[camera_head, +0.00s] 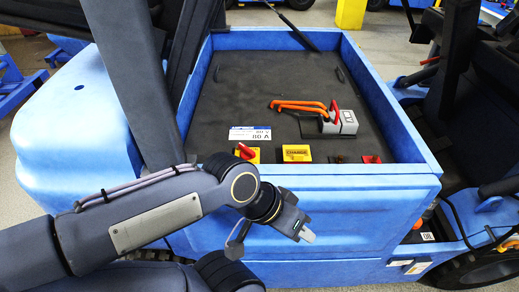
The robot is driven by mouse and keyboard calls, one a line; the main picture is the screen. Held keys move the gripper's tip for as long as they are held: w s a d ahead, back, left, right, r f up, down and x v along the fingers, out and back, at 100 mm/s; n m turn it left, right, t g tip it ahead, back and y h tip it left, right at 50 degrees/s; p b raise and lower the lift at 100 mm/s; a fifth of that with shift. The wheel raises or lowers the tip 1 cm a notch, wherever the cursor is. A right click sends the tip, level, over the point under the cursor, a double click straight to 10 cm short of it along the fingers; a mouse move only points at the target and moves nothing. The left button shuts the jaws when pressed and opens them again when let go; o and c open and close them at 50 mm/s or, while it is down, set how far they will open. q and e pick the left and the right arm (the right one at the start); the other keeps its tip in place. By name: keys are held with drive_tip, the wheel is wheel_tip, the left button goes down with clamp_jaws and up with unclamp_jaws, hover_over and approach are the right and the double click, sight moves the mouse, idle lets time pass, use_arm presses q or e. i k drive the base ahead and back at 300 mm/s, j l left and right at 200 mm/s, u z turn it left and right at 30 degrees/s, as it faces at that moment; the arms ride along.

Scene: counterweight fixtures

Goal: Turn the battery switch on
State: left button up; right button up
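A red knob on a yellow plate (246,152) sits at the front left edge of the dark battery top and looks like a rotary switch. The frame does not confirm that it is the battery switch. A smaller red part (371,159) sits at the front right of the same top. My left gripper (306,235) is in front of the blue front wall, below and right of the red knob, and touches neither part. Its pale fingertips are small and close together, so its opening is unclear. My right gripper is not in view.
A yellow CHARGE plate (296,153) lies between the red parts. A raised blue rim (310,177) runs along the front. A dark post (130,75) stands at left.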

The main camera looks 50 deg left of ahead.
sight(247, 154)
drive_tip(key=u, duration=1.85)
drive_tip(key=i+l+z, duration=0.15)
drive_tip(key=l, duration=0.2)
drive_tip(key=i+l+z, duration=0.15)
drive_tip(key=i+l, duration=0.15)
